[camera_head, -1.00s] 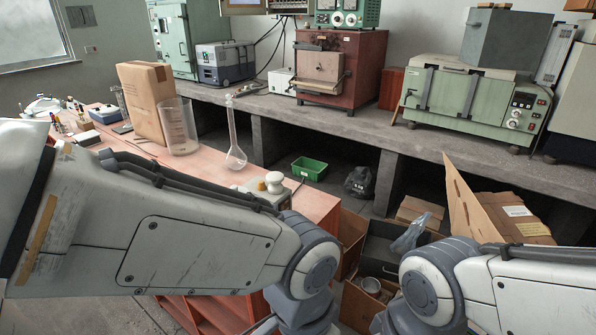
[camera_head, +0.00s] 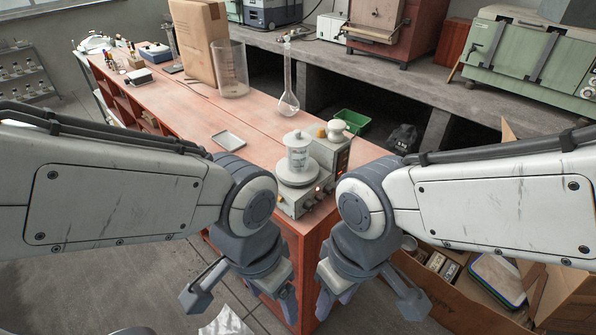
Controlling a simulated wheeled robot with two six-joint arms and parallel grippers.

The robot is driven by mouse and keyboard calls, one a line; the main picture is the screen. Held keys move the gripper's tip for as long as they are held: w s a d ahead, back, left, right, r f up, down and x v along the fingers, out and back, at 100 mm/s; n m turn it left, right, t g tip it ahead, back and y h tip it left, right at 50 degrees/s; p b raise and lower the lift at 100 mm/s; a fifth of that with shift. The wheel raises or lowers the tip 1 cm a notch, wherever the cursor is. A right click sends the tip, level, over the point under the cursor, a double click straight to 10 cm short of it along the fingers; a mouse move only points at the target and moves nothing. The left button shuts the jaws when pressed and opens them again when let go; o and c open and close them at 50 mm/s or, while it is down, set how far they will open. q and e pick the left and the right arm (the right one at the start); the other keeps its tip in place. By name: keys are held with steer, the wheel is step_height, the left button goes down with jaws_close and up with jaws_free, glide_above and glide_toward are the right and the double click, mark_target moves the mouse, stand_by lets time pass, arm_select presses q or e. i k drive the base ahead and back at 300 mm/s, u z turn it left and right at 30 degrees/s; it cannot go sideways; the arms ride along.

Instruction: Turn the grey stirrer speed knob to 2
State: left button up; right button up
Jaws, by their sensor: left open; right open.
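The stirrer (camera_head: 290,203) stands on the near right end of the reddish bench, with a white lidded container (camera_head: 298,153) on its round plate. Small knobs and red lights show on its front panel. They are too small for me to tell the grey speed knob apart or read its setting. My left gripper (camera_head: 243,298) is open and empty, pointing down in front of the bench, below and to the left of the stirrer. My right gripper (camera_head: 368,298) is open and empty, below and to the right of the stirrer. Neither gripper touches the stirrer.
A second device (camera_head: 330,154) with a white knob-like top stands right behind the stirrer. A small tray (camera_head: 229,140), a tall flask (camera_head: 288,98), a large beaker (camera_head: 232,72) and a cardboard box (camera_head: 197,45) are further back. Open cartons (camera_head: 470,305) fill the floor at right.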

mark_target(308, 205)
steer(key=u, duration=1.35)
steer(key=k, duration=0.85)
steer(key=z, duration=1.5)
steer(key=i, duration=0.5)
